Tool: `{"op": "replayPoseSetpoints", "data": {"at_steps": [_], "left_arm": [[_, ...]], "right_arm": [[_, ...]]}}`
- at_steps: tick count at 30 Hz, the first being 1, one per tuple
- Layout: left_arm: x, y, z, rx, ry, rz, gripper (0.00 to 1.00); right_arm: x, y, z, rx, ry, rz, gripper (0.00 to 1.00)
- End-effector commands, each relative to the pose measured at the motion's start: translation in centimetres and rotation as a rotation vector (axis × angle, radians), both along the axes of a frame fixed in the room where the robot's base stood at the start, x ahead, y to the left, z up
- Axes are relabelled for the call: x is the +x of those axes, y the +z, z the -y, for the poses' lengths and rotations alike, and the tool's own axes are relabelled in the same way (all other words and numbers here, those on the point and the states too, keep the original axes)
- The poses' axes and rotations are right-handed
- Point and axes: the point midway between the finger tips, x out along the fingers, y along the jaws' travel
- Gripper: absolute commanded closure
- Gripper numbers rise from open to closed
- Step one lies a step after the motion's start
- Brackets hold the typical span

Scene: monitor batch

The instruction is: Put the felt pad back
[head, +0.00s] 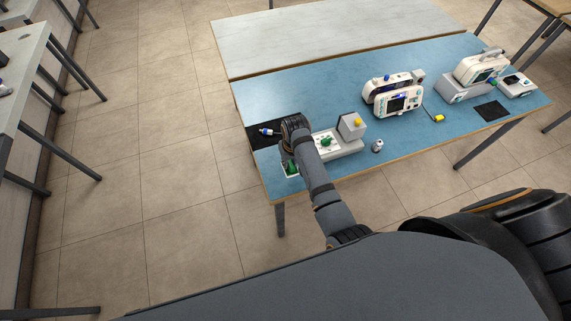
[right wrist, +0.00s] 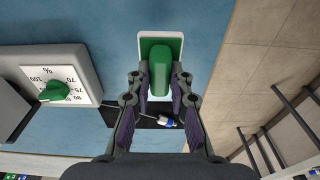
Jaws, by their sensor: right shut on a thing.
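A green rounded block (right wrist: 165,65), apparently the felt pad, is between the fingers of my right gripper (right wrist: 160,84), which are shut on its sides. It is over a white-rimmed tray (right wrist: 142,38) with a green inside; I cannot tell whether it touches it. In the head view the tray (head: 286,172) is near the table's left front corner, and my right gripper (head: 290,153) hides part of it. My left gripper is not in view.
A grey dial box (head: 349,148) with a green knob stands to the right. A black mat (head: 258,140) with a white-blue probe (head: 267,131) lies behind. Monitors (head: 392,98) stand farther right on the blue table (head: 290,93). The table's front edge is close.

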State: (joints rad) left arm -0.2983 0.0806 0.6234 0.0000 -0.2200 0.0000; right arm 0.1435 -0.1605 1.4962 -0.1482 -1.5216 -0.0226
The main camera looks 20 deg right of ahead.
Motion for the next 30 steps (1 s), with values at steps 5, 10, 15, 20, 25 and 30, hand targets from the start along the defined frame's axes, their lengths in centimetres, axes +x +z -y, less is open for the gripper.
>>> {"op": "replayPoseSetpoints", "data": {"at_steps": [5,10,15,20,25,30], "left_arm": [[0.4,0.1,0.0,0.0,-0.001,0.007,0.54],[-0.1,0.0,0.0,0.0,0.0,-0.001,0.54],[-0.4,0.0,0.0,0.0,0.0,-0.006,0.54],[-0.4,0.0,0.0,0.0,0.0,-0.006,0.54],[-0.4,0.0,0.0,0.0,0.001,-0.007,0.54],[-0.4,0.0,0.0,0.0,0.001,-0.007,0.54]], "right_arm": [[1.3,-1.7,-0.7,0.0,0.001,0.001,1.0],[1.5,-2.1,-0.8,0.0,0.0,0.001,1.0],[2.0,-4.7,-1.1,-0.001,0.001,-0.003,1.0],[2.0,-5.9,-1.1,0.0,0.0,0.001,1.0],[1.9,-5.9,-1.1,0.0,-0.001,0.0,0.78],[1.9,-5.9,-1.1,0.0,-0.001,0.0,0.57]]}}
